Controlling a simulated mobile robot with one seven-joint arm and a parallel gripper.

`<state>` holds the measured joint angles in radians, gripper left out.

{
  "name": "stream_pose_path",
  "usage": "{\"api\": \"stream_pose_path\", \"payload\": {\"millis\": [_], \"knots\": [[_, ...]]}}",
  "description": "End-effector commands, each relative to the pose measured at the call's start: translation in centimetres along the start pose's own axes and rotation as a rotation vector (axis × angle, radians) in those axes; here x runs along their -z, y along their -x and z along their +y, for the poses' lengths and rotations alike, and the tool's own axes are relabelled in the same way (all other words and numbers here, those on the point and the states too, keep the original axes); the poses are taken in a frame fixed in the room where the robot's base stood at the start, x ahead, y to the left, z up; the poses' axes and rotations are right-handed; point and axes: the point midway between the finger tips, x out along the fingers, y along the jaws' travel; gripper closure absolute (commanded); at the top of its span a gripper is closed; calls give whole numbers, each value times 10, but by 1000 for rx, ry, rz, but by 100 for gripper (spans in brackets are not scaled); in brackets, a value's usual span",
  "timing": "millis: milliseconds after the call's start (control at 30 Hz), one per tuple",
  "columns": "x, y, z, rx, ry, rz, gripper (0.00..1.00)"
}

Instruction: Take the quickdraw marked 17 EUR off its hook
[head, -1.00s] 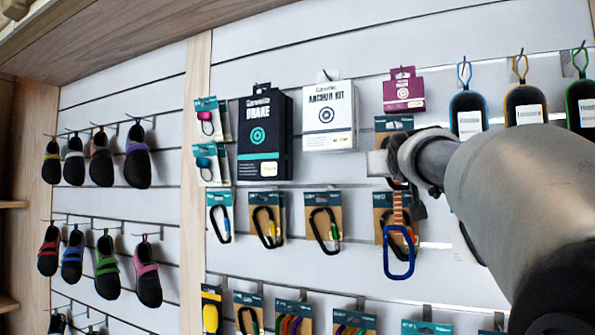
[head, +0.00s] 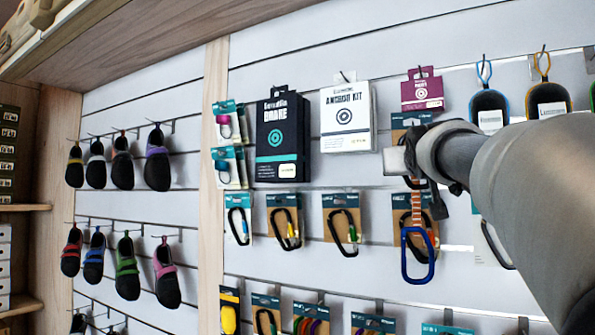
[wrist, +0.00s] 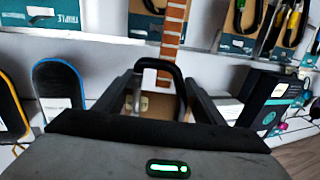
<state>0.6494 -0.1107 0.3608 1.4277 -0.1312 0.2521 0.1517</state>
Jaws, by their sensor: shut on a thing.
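A quickdraw with an orange sling (head: 416,206) and a blue lower carabiner (head: 418,258) hangs in front of brown-and-teal cards on the slatwall. My gripper (head: 400,160) is at its top end in the head view. In the wrist view my gripper (wrist: 160,82) is shut on the quickdraw's black upper carabiner (wrist: 158,68), with the orange sling (wrist: 173,30) stretching away beyond it. The hook and any 17 EUR mark are hidden or too small to read, so I cannot tell whether the quickdraw is still on its hook.
Carded carabiners (head: 342,226) hang close on the left. The black boxed brake (head: 281,138) and white anchor kit (head: 346,118) hang above left. Chalk bags (head: 489,100) hang close on the right. Climbing shoes (head: 157,160) hang farther left.

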Motion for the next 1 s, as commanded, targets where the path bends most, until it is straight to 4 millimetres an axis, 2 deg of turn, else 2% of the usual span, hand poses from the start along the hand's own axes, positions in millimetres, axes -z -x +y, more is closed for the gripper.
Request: {"api": "stream_pose_path", "payload": {"millis": [1000], "knots": [[7, 43, -15, 5, 3, 11, 61]]}}
